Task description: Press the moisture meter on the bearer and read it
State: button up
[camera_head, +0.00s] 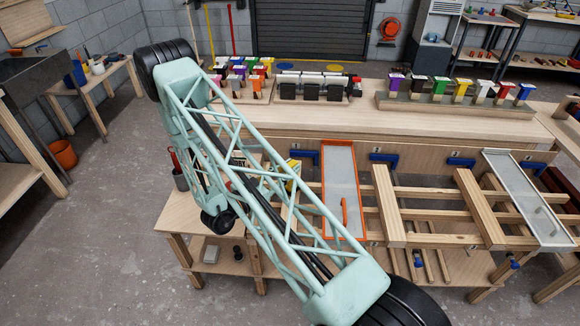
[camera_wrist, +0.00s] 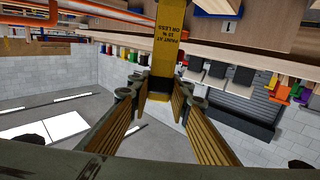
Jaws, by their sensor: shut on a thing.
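My gripper (camera_wrist: 160,97) is shut on the yellow moisture meter (camera_wrist: 168,42) in the wrist view. The meter has dark lettering that reads "PAINT AT 15 % OR LESS", upside down in that picture. Its far end runs out of the top edge, so I cannot tell whether it touches wood. In the head view my own arm hides most of the gripper. A small yellow patch (camera_head: 294,168) shows behind the arm; I cannot tell whether it is the meter. Wooden rails and thick cross pieces (camera_head: 389,205) form a frame at the right; which one is the bearer is unclear.
An orange-rimmed tray (camera_head: 326,190) and a grey tray (camera_head: 520,190) lie across the frame. Blue clamps (camera_head: 384,157) sit along the bench front. Coloured blocks (camera_head: 440,88) stand in a rack on the workbench (camera_head: 360,119).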

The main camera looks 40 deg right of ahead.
jog(key=shift+f, duration=0.45)
jog(key=shift+f+b, duration=0.6)
jog(key=shift+f, duration=0.1)
dwell(3.2)
jog(key=shift+r, duration=0.15)
jog(key=shift+r+p, duration=1.45)
jog(key=shift+r, duration=2.05)
